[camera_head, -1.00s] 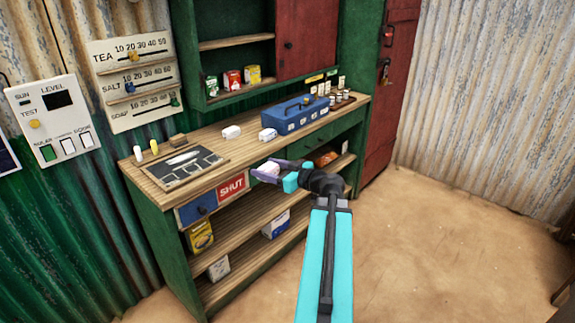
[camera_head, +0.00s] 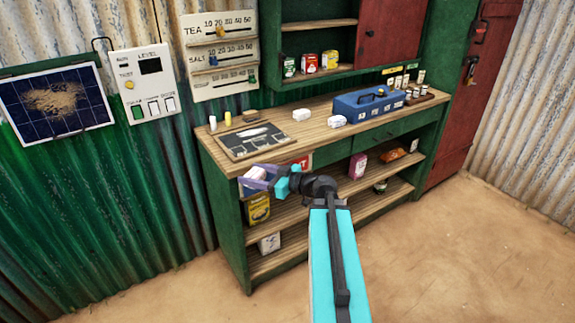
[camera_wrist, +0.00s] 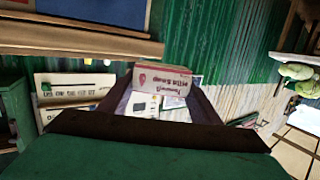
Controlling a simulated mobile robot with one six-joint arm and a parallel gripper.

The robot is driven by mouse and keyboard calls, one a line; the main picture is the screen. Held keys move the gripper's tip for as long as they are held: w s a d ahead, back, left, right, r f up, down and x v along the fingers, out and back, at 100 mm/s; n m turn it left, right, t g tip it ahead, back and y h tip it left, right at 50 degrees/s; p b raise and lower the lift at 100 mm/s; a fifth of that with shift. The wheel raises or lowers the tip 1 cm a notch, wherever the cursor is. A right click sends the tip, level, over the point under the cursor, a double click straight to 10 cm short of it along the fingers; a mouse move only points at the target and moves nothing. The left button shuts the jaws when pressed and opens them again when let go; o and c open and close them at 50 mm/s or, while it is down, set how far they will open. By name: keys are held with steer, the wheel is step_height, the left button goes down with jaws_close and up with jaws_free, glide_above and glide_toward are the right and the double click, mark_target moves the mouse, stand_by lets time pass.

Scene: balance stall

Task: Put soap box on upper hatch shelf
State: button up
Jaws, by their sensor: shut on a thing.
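The soap box (camera_head: 256,174) is small and white. In the wrist view it shows a red edge and printed lettering (camera_wrist: 160,78), upside down. My gripper (camera_head: 262,178) is shut on it and holds it in front of the counter's left part. The green hatch stands above the back of the counter. Its upper shelf (camera_head: 320,24) is a bare wooden board in the part that shows. The red panel (camera_head: 388,32) covers the hatch's right side. My gripper is well below and left of the upper shelf.
Several tins (camera_head: 309,64) stand on the hatch's lower ledge. Boards with sliders (camera_head: 219,55) hang left of the hatch. The sandy floor in front is clear.

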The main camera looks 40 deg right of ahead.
steer(key=a+f+n+g+y, duration=0.1)
steer(key=a+n+g+y, duration=0.1)
steer(key=a, duration=1)
steer(key=a+f+n+g+y, duration=0.2)
steer(key=a+n+g+y, duration=0.1)
steer(key=a, duration=1)
steer(key=shift+s+f+n+y, duration=0.3)
steer(key=shift+s+n+y, duration=0.1)
steer(key=shift+s+y, duration=0.1)
